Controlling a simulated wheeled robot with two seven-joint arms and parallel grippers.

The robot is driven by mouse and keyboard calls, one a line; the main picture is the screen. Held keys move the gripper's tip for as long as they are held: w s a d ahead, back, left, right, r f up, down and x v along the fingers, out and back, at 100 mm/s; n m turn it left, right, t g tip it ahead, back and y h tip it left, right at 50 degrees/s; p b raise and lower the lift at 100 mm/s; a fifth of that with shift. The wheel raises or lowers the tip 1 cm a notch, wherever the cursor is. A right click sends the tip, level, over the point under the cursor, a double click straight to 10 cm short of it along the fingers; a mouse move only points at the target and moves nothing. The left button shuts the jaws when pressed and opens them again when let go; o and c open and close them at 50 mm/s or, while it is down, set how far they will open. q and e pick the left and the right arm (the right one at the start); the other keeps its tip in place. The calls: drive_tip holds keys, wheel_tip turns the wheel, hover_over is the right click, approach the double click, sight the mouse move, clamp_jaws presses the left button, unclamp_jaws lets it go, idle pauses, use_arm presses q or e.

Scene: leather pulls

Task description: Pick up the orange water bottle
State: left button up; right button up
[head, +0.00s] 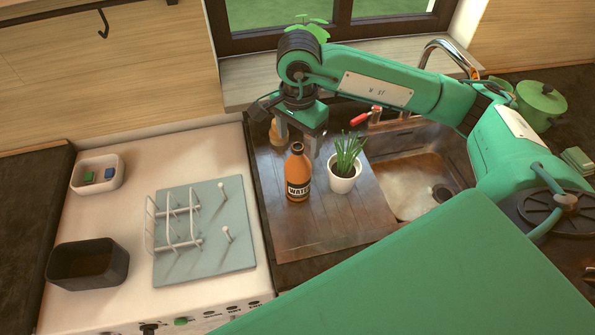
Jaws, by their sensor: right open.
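The orange water bottle (298,176) stands upright on the dark wooden surface in the middle of the head view. My right gripper (297,143) is open, pointing down just behind and above the bottle's top. Its fingers show on either side of the neck in the picture; I cannot tell whether they touch the bottle. My left gripper is not in view.
A potted plant (342,184) stands close to the bottle's right. The sink (405,187) lies further right. On the left are a drying rack (236,257), a dark bin (88,265) and a white dish (98,188). A window sill (250,80) is behind.

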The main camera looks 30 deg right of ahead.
sight(298, 146)
drive_tip(key=shift+w+f, duration=0.15)
drive_tip(key=shift+f, duration=0.5)
drive_tip(key=shift+f+p, duration=0.45)
drive_tip(key=shift+p, duration=0.25)
drive_tip(key=f+p, duration=0.2)
drive_tip(key=f, duration=0.1)
drive_tip(key=shift+w+d+f, duration=0.1)
drive_tip(key=shift+w+f, duration=0.05)
drive_tip(key=shift+w, duration=0.05)
drive_tip(key=shift+f, duration=0.5)
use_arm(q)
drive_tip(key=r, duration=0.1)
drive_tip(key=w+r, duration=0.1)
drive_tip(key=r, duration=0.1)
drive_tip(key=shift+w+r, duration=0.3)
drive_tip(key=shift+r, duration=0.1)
use_arm(e)
drive_tip(key=c, duration=1.5)
drive_tip(key=shift+o, duration=0.2)
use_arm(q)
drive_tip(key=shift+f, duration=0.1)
use_arm(e)
drive_tip(key=shift+r, duration=0.1)
